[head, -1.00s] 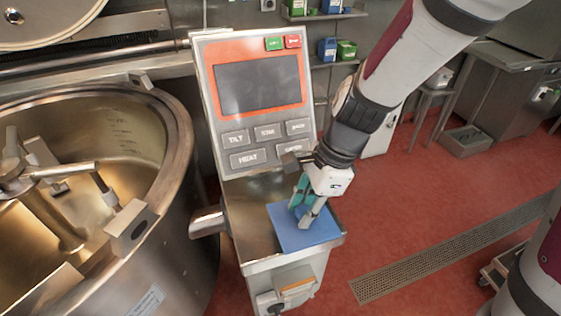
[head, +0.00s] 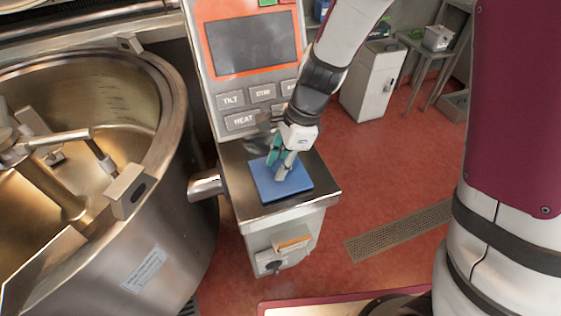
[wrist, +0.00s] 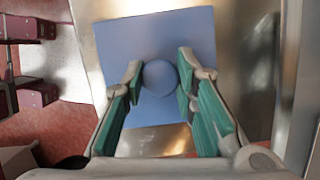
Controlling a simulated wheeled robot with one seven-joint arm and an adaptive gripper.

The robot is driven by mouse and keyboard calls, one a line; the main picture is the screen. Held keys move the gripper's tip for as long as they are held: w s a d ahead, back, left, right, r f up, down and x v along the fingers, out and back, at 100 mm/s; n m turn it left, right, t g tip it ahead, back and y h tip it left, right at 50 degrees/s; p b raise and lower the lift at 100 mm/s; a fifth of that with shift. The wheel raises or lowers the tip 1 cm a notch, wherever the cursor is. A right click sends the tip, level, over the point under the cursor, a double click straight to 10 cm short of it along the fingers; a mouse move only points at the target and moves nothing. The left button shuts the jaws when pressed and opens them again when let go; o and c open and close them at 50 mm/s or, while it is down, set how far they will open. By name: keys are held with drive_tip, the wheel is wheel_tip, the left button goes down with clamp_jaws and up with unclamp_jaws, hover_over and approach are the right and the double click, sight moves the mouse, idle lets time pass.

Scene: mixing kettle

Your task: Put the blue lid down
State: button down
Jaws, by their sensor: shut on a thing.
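The blue lid (head: 266,187) is a flat square plate with a round knob (wrist: 160,78) in its middle. In the head view it lies over the steel top of the control console, within the edges; I cannot tell whether it touches the surface. My gripper (head: 281,172) is above the lid, pointing down. In the wrist view my gripper (wrist: 158,82) has its two fingers on either side of the knob, shut on it. The underside of the lid is hidden.
The console's steel top (head: 318,182) has bare room around the lid. The button panel (head: 262,100) rises behind it. The large mixing kettle (head: 165,215) stands at the left, with a steel handle (head: 207,185) between. Red floor (head: 385,170) lies to the right.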

drive_tip(key=shift+f, duration=0.15)
drive_tip(key=c, duration=1.3)
unclamp_jaws()
drive_tip(key=v, duration=1.2)
drive_tip(key=shift+r, duration=0.2)
